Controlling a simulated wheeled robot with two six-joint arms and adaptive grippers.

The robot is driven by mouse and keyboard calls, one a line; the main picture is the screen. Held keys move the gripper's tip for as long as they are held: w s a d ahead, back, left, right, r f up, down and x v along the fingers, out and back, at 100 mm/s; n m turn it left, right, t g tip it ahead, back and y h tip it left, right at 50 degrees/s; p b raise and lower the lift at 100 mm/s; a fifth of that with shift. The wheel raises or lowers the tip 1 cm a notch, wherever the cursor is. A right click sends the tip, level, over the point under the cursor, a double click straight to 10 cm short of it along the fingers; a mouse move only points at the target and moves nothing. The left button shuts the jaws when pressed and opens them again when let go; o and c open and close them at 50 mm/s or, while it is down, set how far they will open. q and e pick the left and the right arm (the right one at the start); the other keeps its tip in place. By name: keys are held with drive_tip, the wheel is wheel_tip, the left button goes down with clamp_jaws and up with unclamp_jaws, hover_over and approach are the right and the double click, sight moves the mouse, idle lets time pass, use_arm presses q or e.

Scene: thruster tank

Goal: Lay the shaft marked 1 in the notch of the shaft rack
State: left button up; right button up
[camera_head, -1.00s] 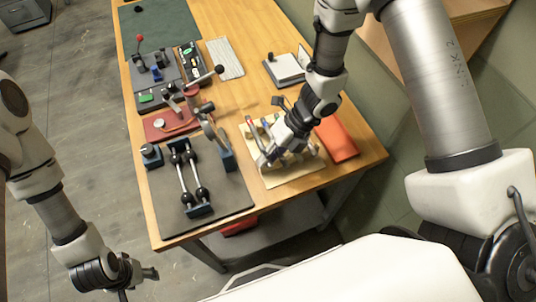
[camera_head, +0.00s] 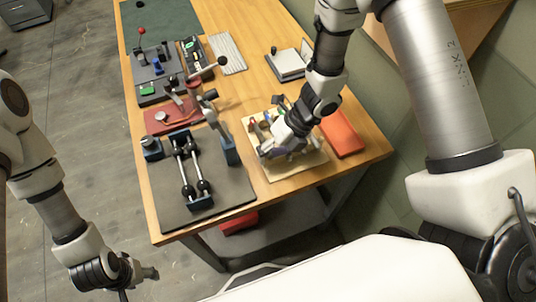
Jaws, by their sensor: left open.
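My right gripper (camera_head: 274,147) is low over the right part of the table, pointing down and left onto a tan board (camera_head: 293,171). Several small pale and coloured parts sit on the board, partly hidden by the gripper. I cannot tell whether its fingers are open or hold anything. No number 1 is legible, so I cannot pick out the marked shaft or be sure which fixture is the shaft rack. A blue-ended stand (camera_head: 201,204) with two metal rods and black balls sits on a dark mat (camera_head: 231,192). My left gripper (camera_head: 147,272) is open, off the table at lower left.
An orange-red block (camera_head: 341,134) lies right of the board. A blue upright (camera_head: 229,150) stands between stand and board. Farther back are a red base with a gauge (camera_head: 168,122), a grey ribbed plate (camera_head: 227,54) and a notebook-like pad (camera_head: 287,64). Bare wood shows at mid-table.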

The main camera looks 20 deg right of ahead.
drive_tip(key=shift+s+d+f, duration=0.4)
drive_tip(key=shift+s+f, duration=0.05)
drive_tip(key=shift+f, duration=0.15)
drive_tip(key=r, duration=0.2)
drive_tip(key=w+r, duration=0.1)
drive_tip(key=r, duration=0.1)
drive_tip(key=shift+w+d+r, duration=0.15)
drive_tip(key=shift+w+r, duration=0.05)
drive_tip(key=shift+r, duration=0.15)
drive_tip(key=r, duration=0.4)
drive_tip(key=s+r, duration=0.1)
drive_tip(key=r, duration=0.1)
drive_tip(key=shift+a+r, duration=0.25)
drive_tip(key=shift+a, duration=0.1)
drive_tip(key=shift+w+d+p, duration=0.15)
drive_tip(key=shift+w+p, duration=0.15)
drive_tip(key=shift+s, duration=0.15)
